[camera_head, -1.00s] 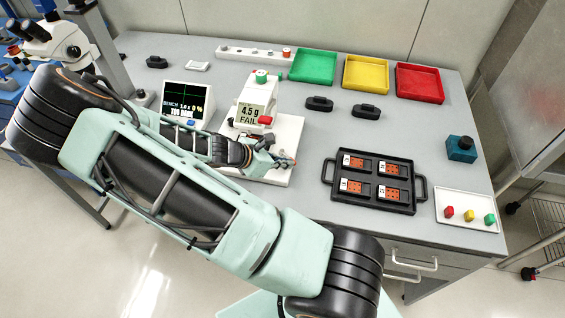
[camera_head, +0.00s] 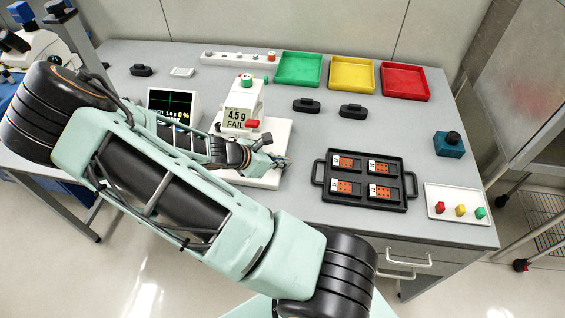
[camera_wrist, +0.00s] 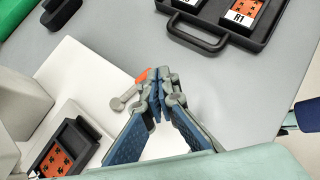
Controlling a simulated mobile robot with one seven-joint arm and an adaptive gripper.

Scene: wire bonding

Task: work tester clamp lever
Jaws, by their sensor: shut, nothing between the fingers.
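The tester (camera_head: 242,95) is a white stand on a white base, with a display that reads 4.5 g FAIL. In the wrist view, its clamp lever (camera_wrist: 128,96) shows as a small grey bar with an orange-red part (camera_wrist: 142,77) beside my fingertips. I cannot tell whether they touch. My gripper (camera_wrist: 157,92) is shut and empty, over the right edge of the tester's white base (camera_wrist: 88,75). In the head view, my gripper (camera_head: 282,163) is small at the base's right side, and my wrist hides part of the base. An orange-patterned chip in a black holder (camera_wrist: 62,153) sits at the tester.
A black tray (camera_head: 320,174) with several orange chips lies to the right. Green (camera_head: 299,69), yellow (camera_head: 352,75) and red (camera_head: 405,81) bins stand at the back. A monitor (camera_head: 173,103) is left of the tester. Bench between tester and tray is clear.

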